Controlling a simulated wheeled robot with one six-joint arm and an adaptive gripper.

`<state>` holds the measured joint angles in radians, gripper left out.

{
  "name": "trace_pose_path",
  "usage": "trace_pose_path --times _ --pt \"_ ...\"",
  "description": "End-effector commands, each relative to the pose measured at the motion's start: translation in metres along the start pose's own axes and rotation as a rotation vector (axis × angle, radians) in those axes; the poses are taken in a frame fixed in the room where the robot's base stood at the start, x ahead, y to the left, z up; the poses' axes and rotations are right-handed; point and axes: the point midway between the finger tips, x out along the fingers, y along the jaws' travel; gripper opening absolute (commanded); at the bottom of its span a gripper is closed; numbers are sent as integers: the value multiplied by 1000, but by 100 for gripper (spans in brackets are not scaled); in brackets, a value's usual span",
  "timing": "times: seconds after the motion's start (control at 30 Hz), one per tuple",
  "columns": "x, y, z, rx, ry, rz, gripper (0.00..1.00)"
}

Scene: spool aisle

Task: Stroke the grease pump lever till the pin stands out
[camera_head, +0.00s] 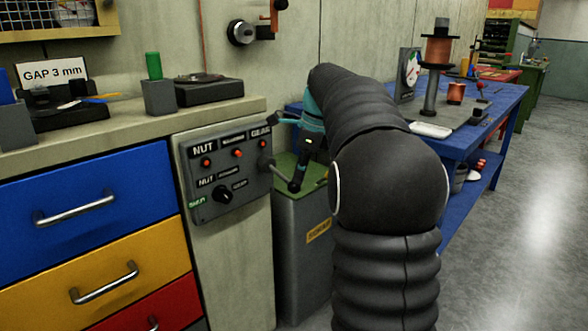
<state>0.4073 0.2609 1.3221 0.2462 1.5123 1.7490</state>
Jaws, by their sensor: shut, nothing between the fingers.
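The grease pump panel (222,180) is a dark grey plate on the cabinet's end face. It has three red-orange pins, the middle one (238,153) under a label too small to read; the outer labels read NUT and GEAR. How far each pin stands out is too small to tell. A black selector knob (222,195) sits lower down. The lever (279,172) slants down to the right from a grey hub at the panel's right side. My gripper (296,184) is shut and empty, pointing down at the lever's outer end. I cannot tell whether they touch.
A grey bin with a green top (301,240) stands below my gripper. The worktop (120,128) at left carries a green-topped block (154,68) and a black plate. A blue bench (500,105) stands behind my arm at right. The floor (525,230) at right is clear.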

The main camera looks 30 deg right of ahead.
Motion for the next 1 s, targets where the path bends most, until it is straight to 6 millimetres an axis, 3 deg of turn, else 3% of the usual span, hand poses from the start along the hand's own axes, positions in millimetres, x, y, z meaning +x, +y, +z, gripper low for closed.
trace_pose_path --times 0.33,0.7,0.87,1.0 --pt "-19 0 -26 3 1 2 0" --pt "-20 0 -26 0 0 0 0" --pt "-39 -1 -27 0 0 -3 0" --pt "-67 -1 -27 0 0 -3 0"
